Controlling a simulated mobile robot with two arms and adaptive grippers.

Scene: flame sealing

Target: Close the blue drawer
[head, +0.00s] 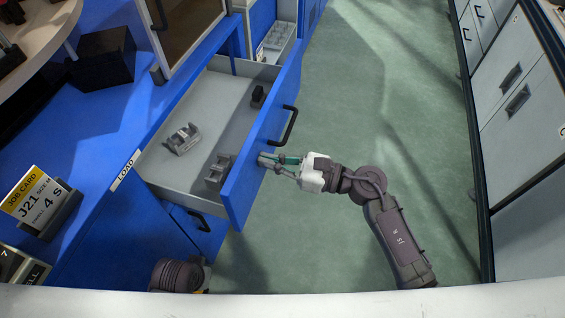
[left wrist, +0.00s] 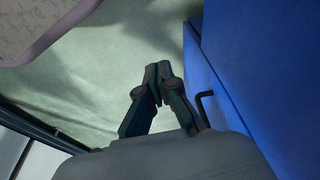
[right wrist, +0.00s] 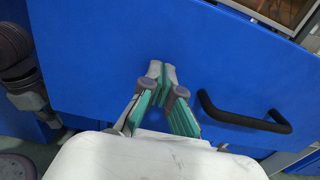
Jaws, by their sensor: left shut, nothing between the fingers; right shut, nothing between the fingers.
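The blue drawer (head: 262,150) is pulled far out of the blue cabinet, and its grey inside shows. Its black handle (head: 289,126) is on the front face and also shows in the right wrist view (right wrist: 240,119). My right gripper (head: 262,158) is shut and empty, its tips at or very near the drawer front, to the near side of the handle. In the right wrist view its fingertips (right wrist: 160,68) point at the blue face; contact is not certain. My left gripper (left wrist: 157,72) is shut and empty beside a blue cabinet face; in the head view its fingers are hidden.
Grey metal parts (head: 182,139) and a small black part (head: 258,96) lie inside the drawer. A lower drawer handle (head: 198,220) sits below. A job card stand (head: 43,203) is on the blue worktop. Green floor (head: 360,100) is clear towards the grey cabinets (head: 515,110).

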